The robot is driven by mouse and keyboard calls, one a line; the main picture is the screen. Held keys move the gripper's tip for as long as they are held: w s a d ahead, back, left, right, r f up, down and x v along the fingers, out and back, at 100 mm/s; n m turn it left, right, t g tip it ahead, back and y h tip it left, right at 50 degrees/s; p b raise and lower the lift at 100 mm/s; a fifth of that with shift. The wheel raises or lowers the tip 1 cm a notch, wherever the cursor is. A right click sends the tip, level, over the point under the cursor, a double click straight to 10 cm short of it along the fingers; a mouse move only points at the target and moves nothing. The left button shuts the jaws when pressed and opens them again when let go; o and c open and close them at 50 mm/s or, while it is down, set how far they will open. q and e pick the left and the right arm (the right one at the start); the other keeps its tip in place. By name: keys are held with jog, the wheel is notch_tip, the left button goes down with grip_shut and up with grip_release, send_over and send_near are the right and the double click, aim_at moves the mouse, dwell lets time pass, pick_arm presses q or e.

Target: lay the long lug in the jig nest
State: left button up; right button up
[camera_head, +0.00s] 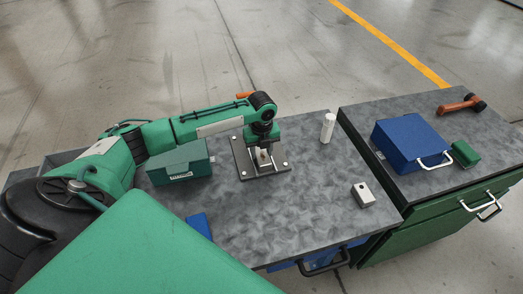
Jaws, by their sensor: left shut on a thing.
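My left gripper (264,148) points down over a grey jig plate (248,169) with pale corner studs, near the middle of the table. It is shut on a small pale piece, seemingly the long lug (264,159), which is low over the plate's middle. The gripper hides part of the piece and the nest, so I cannot tell whether the piece touches the nest. My right gripper is not in view.
A white cylinder (327,127) stands right of the jig, and a silver block with a hole (363,195) lies nearer the front. A green box (180,164) is to the left, a blue object (199,226) at the front. A blue case (408,145) sits on the right cabinet.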

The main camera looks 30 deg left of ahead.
aim_at(262, 154)
pick_arm(q)
jog(key=o, duration=1.3)
jog(key=shift+f, duration=0.1)
jog(key=shift+o, duration=0.2)
notch_tip(262, 154, up, 12)
jog(key=b, duration=0.1)
jog(key=shift+r, duration=0.2)
jog(key=shift+d+f, duration=0.1)
